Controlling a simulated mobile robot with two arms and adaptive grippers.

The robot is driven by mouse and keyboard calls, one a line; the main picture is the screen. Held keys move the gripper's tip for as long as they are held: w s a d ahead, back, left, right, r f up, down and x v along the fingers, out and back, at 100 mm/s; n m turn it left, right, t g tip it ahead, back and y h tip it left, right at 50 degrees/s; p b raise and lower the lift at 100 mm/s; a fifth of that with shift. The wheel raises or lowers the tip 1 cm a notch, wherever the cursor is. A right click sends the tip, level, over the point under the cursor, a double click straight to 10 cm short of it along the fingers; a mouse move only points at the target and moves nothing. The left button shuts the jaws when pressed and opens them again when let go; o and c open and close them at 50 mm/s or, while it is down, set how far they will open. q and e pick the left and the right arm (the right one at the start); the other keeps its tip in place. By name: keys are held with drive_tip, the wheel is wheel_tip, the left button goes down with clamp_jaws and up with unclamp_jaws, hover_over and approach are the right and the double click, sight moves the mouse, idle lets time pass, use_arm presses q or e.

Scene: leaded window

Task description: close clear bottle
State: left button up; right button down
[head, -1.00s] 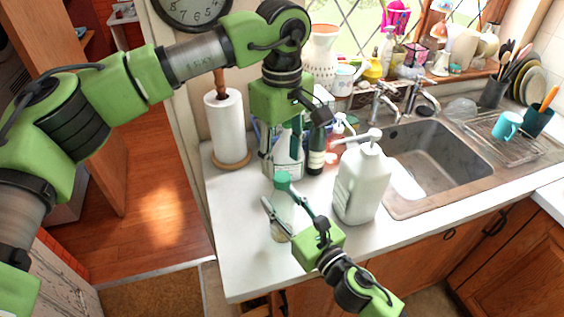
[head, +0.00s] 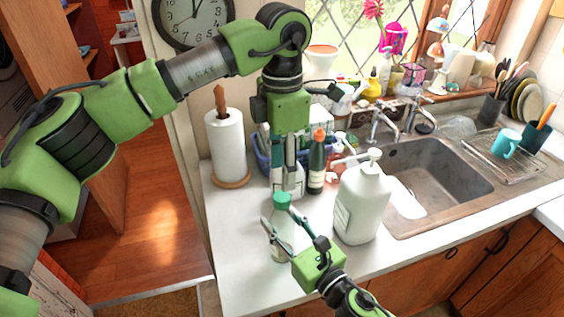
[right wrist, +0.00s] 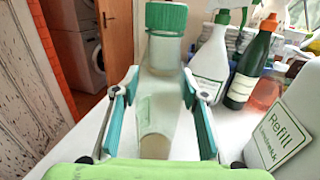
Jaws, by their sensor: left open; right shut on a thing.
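The clear bottle (head: 283,240) stands upright on the counter, with a green cap (head: 282,201) at its top. In the right wrist view the bottle (right wrist: 156,112) rises between my fingers, and the green cap (right wrist: 166,32) sits over its neck; I cannot tell how tight it is. My right gripper (head: 281,217) is shut on the bottle's body, one finger on each side. My left gripper (head: 284,166) is open and empty, pointing down, above and behind the cap in the head view. It appears apart from the cap.
A large white pump bottle (head: 362,203) stands close to the right. A white spray bottle (head: 288,183) and a dark green bottle (head: 316,165) stand behind. A paper towel roll (head: 226,145) is at the back left, the sink (head: 430,170) right. The counter's front left is clear.

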sight(282, 196)
use_arm(q)
drive_tip(key=n, duration=0.4)
drive_tip(key=shift+r, duration=0.4)
drive_tip(key=shift+f, duration=4)
drive_tip(key=c, duration=1.2)
drive_tip(key=shift+o, duration=0.2)
